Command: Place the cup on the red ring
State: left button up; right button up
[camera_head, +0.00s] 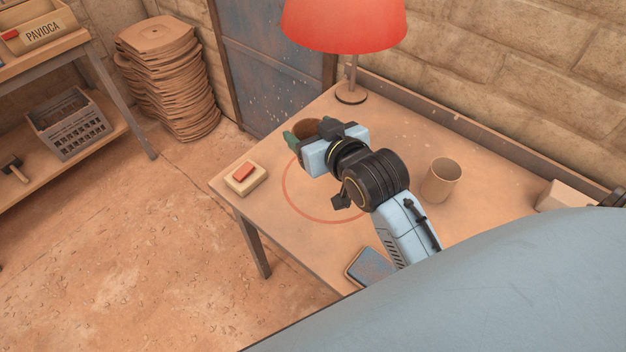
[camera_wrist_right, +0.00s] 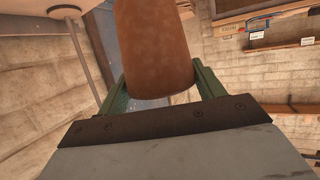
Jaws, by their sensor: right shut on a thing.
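A brown cup (camera_head: 306,128) is held between the green fingers of my right gripper (camera_head: 308,133). In the wrist view the cup (camera_wrist_right: 152,50) sits between both fingers of the gripper (camera_wrist_right: 160,84). In the head view my gripper partly hides the cup. The red ring (camera_head: 285,192) is a thin circle on the table top, partly covered by my right arm. My left gripper is out of view.
On the table (camera_head: 262,218) stand a red lamp (camera_head: 345,22), a red button on a pale block (camera_head: 246,177), a tan cup (camera_head: 440,179) right of my arm and a flat blue-grey object (camera_head: 370,267) at the front. A pale block (camera_head: 562,197) lies far right.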

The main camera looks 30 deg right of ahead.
jog(key=w+d+f+b, duration=0.1)
jog(key=w+d+f, duration=0.3)
jog(key=d+f, duration=0.25)
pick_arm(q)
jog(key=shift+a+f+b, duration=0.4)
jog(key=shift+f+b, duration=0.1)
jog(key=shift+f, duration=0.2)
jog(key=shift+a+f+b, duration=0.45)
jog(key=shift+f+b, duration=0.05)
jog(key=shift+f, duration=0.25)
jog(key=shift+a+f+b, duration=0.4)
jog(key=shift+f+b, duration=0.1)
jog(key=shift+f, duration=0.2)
pick_arm(e)
jog(key=shift+d+f, duration=0.2)
jog(key=shift+f, duration=1.4)
jog(key=shift+d+f, duration=0.2)
jog(key=shift+f, duration=1.4)
jog(key=shift+d+f, duration=0.2)
jog(key=shift+f, duration=1.4)
jog(key=shift+f, duration=0.1)
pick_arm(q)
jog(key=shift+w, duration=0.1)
pick_arm(e)
jog(key=o, duration=1.1)
jog(key=shift+c, duration=0.2)
